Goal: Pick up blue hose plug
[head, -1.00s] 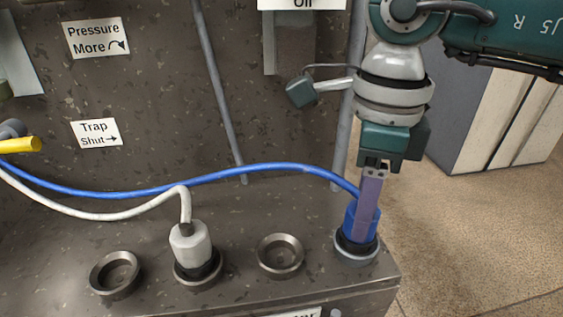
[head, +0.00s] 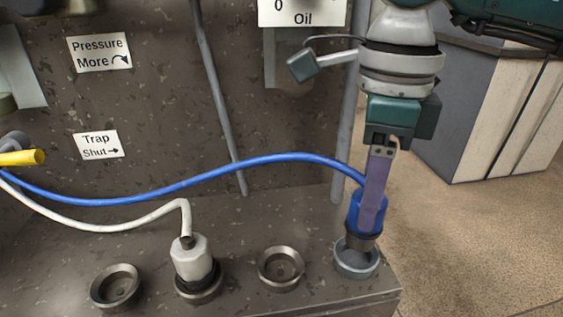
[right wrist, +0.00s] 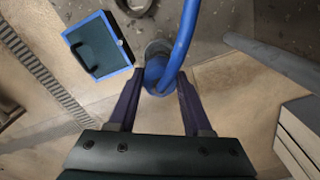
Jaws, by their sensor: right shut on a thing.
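The blue hose plug (head: 359,212) has a blue body with a dark lower end and a blue hose running off to the left. My right gripper (head: 372,222) points down and is shut on its body. The plug is upright, with its dark end just above the grey ring socket (head: 357,264) at the right corner of the ledge. In the right wrist view, the plug (right wrist: 157,75) sits between the two purple fingers (right wrist: 161,84), with the hose curving up over it. My left gripper is not in view.
A white hose plug (head: 191,258) stands in a dark socket on the ledge. Empty sockets (head: 116,287) (head: 281,268) flank it. A grey pipe (head: 345,130) rises behind the gripper. A yellow handle (head: 22,157) is at far left. Open floor (head: 480,235) lies right.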

